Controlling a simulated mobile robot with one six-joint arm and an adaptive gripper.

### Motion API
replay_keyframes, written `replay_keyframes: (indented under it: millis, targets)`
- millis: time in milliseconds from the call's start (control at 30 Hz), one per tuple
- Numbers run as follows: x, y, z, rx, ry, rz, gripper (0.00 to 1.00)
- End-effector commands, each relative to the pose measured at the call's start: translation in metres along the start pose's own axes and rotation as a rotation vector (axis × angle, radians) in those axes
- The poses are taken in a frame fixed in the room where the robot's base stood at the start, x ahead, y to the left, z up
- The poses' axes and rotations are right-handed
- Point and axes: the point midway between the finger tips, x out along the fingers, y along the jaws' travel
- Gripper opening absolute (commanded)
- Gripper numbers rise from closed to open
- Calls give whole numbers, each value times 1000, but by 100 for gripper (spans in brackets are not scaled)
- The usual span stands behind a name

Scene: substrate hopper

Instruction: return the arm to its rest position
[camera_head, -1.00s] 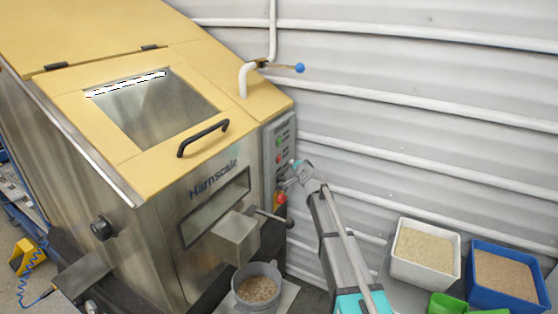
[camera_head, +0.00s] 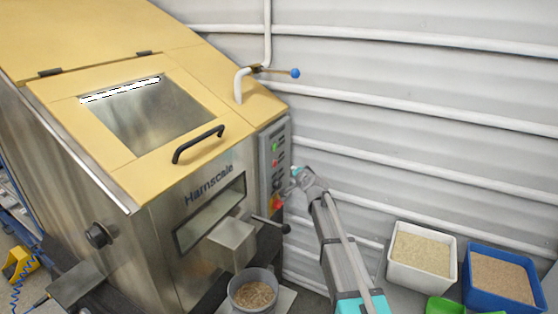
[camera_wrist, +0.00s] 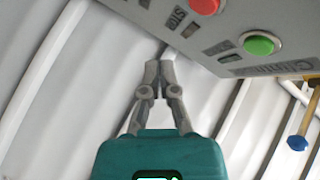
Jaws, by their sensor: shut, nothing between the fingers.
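My arm reaches up beside the hopper's right front edge. My gripper (camera_head: 294,173) is close to the grey control panel (camera_head: 273,160) on the hopper's front, just right of it. In the wrist view my gripper (camera_wrist: 160,70) has its fingers together with nothing between them. The panel shows there along the top, with a red button (camera_wrist: 204,5) and a green button (camera_wrist: 260,43). The fingertips look near the panel's lower edge; I cannot tell the exact gap, but no button is under them.
The yellow-lidded hopper (camera_head: 200,140) fills the left, its lid shut. A grey bucket of substrate (camera_head: 250,270) stands under its spout. A blue-tipped valve lever (camera_head: 294,73) sticks out above. A white bin (camera_head: 395,274) and blue bin (camera_head: 505,297) stand at right, before the corrugated wall.

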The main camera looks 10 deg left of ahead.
Motion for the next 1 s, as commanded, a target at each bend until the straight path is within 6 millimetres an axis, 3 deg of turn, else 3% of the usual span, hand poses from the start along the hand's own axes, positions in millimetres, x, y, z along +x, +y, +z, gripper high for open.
replay_keyframes:
  millis: [167,367,667,1000]
  targets:
    - [-13,4,1,-29,-30,22,0]
    - [-55,22,8,-124,-141,103,0]
    - [-168,75,23,-324,-421,338,0]
    - [-329,131,32,-461,-760,660,0]
